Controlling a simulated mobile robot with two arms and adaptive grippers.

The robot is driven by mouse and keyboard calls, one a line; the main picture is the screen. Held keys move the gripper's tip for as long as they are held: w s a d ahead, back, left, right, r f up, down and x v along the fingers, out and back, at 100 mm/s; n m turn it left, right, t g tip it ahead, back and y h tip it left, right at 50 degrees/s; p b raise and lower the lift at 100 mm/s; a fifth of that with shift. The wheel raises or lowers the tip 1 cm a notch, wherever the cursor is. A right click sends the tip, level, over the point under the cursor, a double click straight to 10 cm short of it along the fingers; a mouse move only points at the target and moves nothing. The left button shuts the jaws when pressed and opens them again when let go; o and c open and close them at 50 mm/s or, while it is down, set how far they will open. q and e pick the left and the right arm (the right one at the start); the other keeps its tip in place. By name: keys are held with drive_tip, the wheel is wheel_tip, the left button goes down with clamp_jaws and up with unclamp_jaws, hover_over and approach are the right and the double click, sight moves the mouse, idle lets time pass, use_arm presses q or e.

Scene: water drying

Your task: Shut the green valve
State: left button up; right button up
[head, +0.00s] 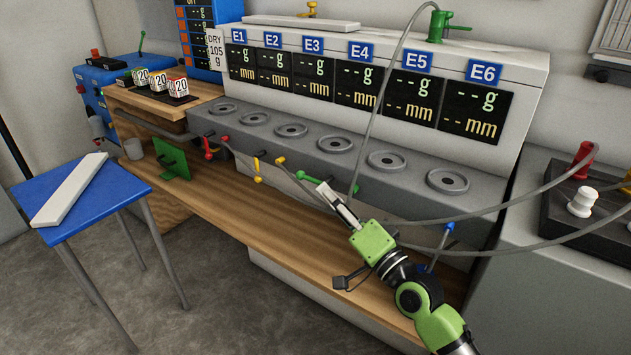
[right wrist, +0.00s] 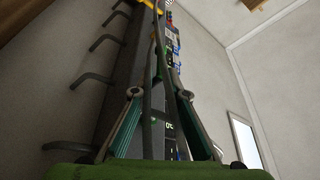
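A small lever with a green grip (head: 307,177) sits on the front of the grey machine, left of my right gripper's tips. Another green valve handle (head: 438,22) stands on top of the machine, far above. My right gripper (head: 325,191) reaches up and left from the lower right, its tips close to the front green lever. I cannot tell whether they touch it. In the right wrist view its fingers (right wrist: 158,30) run close together toward the tips, with something green (right wrist: 157,66) between or behind them. Their gap is unclear. My left gripper is out of view.
Red (head: 209,149), yellow (head: 258,170) and blue (head: 428,268) levers line the same front. Grey cables (head: 420,222) cross near my right arm. A wooden shelf (head: 255,215) lies below. A blue table (head: 105,185) stands left, with open floor around it.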

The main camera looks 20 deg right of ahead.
sight(315, 181)
drive_tip(key=x, duration=0.4)
drive_tip(key=shift+w+a+r, duration=0.1)
drive_tip(key=shift+w, duration=0.3)
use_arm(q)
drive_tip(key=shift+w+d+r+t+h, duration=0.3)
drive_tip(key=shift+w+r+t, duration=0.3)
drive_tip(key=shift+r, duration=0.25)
use_arm(e)
drive_tip(key=shift+w+a, duration=0.1)
drive_tip(key=shift+w, duration=0.2)
clamp_jaws()
drive_tip(key=shift+r, duration=0.1)
